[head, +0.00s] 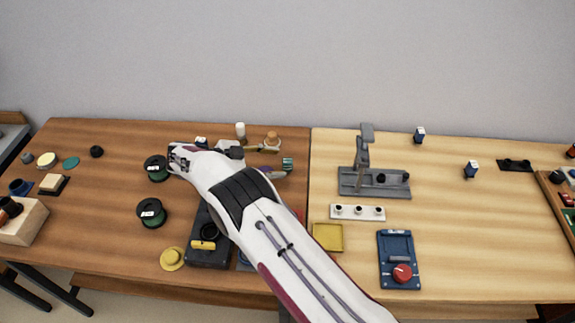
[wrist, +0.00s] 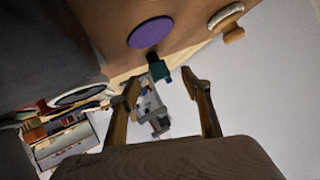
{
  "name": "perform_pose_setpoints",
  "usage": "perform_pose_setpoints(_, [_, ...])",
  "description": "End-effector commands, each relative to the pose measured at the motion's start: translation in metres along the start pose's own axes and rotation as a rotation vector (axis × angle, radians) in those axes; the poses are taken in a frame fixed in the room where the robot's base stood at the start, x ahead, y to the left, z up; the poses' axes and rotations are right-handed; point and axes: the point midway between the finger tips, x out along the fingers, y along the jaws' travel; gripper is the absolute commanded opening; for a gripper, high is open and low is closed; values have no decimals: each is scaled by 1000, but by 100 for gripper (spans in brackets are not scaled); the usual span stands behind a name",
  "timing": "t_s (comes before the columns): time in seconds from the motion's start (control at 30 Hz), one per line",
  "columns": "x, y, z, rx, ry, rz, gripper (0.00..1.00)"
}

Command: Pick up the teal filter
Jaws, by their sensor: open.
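The teal filter (head: 71,163) is a flat teal disc lying on the brown table at the far left in the head view. It does not show in the wrist view. My gripper (head: 258,150) is well to its right, partly hidden by my arm, near the back of the brown table. In the wrist view my gripper (wrist: 161,78) has its two brown fingers spread apart, with nothing held between them. A purple disc (wrist: 150,33) and a small teal block (wrist: 159,71) lie beyond the fingers.
Beside the teal filter are a cream round piece (head: 46,159) and a black knob (head: 96,151). Two green spools (head: 157,169) stand between it and my arm. A grey stand (head: 366,160) is on the lighter table.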

Motion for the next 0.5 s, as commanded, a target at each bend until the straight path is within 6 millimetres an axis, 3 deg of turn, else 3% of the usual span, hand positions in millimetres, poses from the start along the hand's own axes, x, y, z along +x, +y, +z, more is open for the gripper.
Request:
perform_pose_setpoints(0.3, [32,2,-1,1,0,2,48])
perform_pose_setpoints(0.5, [36,2,-1,2,0,1,48])
